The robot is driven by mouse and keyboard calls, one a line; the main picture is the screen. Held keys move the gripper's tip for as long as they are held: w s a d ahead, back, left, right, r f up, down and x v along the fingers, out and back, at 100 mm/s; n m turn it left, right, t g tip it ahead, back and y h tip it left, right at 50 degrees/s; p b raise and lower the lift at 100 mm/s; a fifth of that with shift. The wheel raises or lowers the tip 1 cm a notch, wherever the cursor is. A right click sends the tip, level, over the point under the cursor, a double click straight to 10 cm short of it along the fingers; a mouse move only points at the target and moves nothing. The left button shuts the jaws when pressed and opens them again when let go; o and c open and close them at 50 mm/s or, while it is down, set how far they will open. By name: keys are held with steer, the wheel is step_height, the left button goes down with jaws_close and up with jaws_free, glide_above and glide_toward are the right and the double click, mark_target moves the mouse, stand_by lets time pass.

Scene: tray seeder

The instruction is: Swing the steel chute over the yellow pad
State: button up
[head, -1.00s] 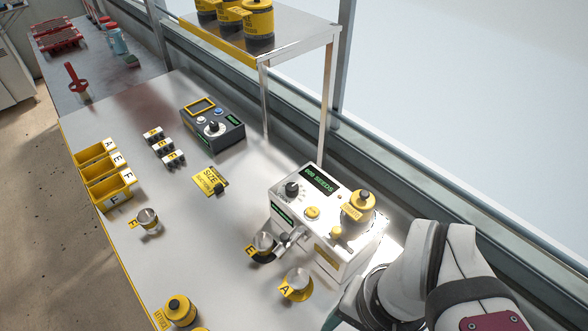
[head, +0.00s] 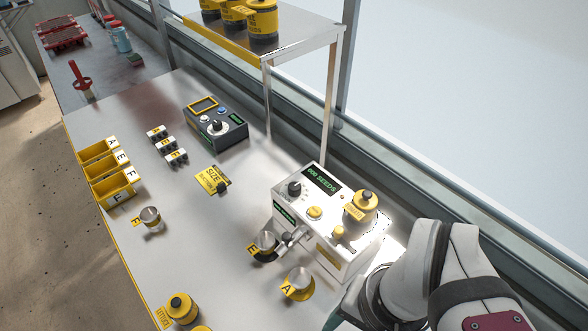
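The steel chute (head: 289,238) is a short spout on the front of the white seeder (head: 318,228). It points toward the steel cup tagged E (head: 266,240), which stands on a dark pad. To the right and nearer, the steel cup tagged A (head: 300,278) stands at a yellow pad (head: 297,294), mostly covered by the cup. The chute is over the E side, apart from cup A. My arm comes in at the lower right, beside the seeder. My gripper's fingers are outside the picture, so their hold cannot be seen.
A yellow-capped jar (head: 361,206) sits on the seeder. Another yellow jar (head: 181,307) stands at the front edge. A cup tagged F (head: 150,217), yellow bins (head: 108,180) and a dark control box (head: 215,124) are at left.

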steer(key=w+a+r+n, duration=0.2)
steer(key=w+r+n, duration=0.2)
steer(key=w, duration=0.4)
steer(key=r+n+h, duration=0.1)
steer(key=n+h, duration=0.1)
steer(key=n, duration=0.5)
glide_above(287, 235)
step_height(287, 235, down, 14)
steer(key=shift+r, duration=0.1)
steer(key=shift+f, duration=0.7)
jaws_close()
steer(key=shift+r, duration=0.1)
